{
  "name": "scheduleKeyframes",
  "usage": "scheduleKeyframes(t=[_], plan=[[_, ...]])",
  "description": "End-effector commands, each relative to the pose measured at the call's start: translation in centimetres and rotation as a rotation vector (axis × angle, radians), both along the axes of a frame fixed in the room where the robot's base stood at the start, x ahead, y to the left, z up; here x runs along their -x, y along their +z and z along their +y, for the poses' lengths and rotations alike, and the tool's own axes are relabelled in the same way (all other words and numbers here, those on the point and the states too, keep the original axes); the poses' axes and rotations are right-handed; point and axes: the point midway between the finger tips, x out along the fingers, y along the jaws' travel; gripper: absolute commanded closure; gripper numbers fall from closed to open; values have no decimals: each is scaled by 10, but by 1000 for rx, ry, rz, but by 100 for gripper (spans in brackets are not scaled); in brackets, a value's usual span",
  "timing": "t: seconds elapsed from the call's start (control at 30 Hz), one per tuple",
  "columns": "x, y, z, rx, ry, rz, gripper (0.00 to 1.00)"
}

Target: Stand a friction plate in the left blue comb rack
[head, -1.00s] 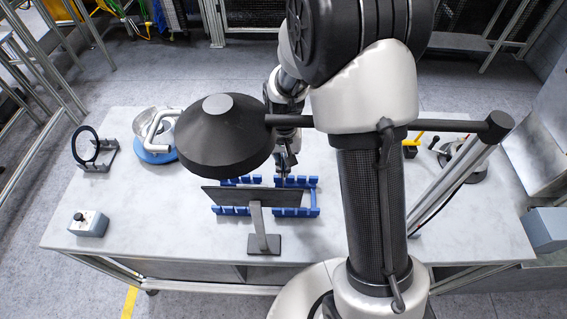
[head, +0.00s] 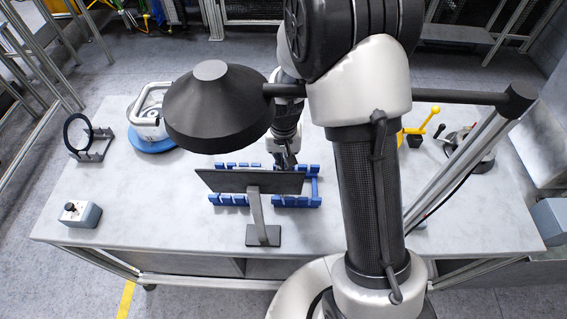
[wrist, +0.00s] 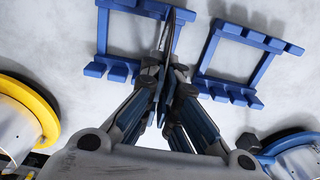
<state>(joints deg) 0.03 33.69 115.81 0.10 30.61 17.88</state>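My gripper (wrist: 168,95) is shut on a thin dark plate (wrist: 172,35), seen edge-on in the wrist view and likely the friction plate. The gripper (head: 287,163) also shows in the head view, behind the dark panel. The left blue comb rack (head: 229,200) is partly hidden by that panel; it appears on the right in the wrist view (wrist: 225,90). The right blue comb rack (head: 314,188) lies beside it and appears on the left in the wrist view (wrist: 101,40). The plate overlaps this rack in the wrist picture; whether it touches is unclear.
A dark panel on a stand (head: 262,235) stands in front of the racks. A black lamp-like shade (head: 218,110) hangs over the table. A black ring (head: 78,131) in a stand, a grey control box (head: 80,214) and a blue-based pot (head: 152,140) are left. Yellow-handled equipment (head: 425,125) is right.

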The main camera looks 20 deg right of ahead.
Motion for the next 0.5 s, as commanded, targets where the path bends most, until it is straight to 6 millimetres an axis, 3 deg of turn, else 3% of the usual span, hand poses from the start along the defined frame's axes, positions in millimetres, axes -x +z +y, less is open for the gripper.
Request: scheduleKeyframes(t=[0.2,0.5], plan=[[0,-1,0,0,0,1,100],[0,-1,0,0,0,1,80]])
